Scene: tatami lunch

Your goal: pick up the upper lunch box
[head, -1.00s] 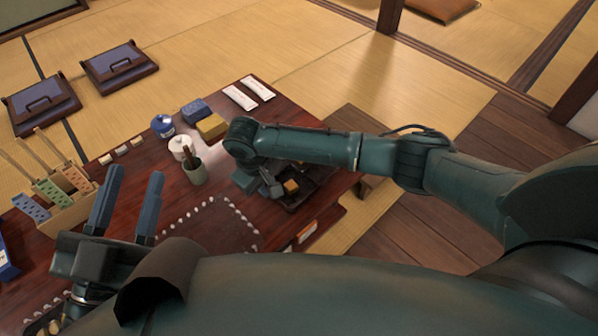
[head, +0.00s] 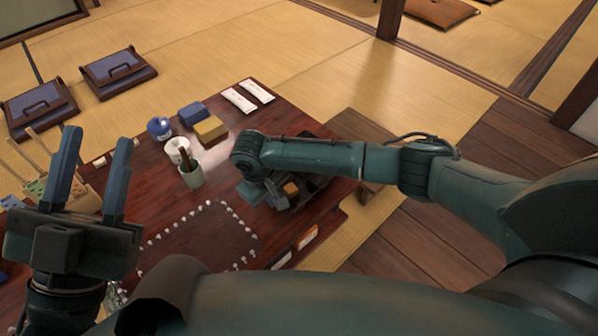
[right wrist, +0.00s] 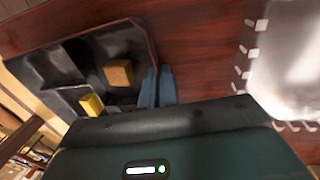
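The black lunch box (right wrist: 30,68) has compartments and holds an orange-brown cube (right wrist: 119,72) and a yellow piece (right wrist: 92,104). In the head view the lunch box (head: 318,184) lies at the table's right edge, partly hidden by my right arm. My right gripper (right wrist: 158,88) is at its side wall; its fingers are close together, with the wall's rim running between them. In the head view the right gripper (head: 275,195) is low at the box's left side. My left gripper (head: 98,137) is open and empty, raised over the table's left part.
A green cup (head: 191,174), a white roll-like item (head: 177,149), a blue jar (head: 159,127), and blue (head: 193,113) and yellow (head: 211,130) blocks stand behind. A rack (head: 88,200) stands left.

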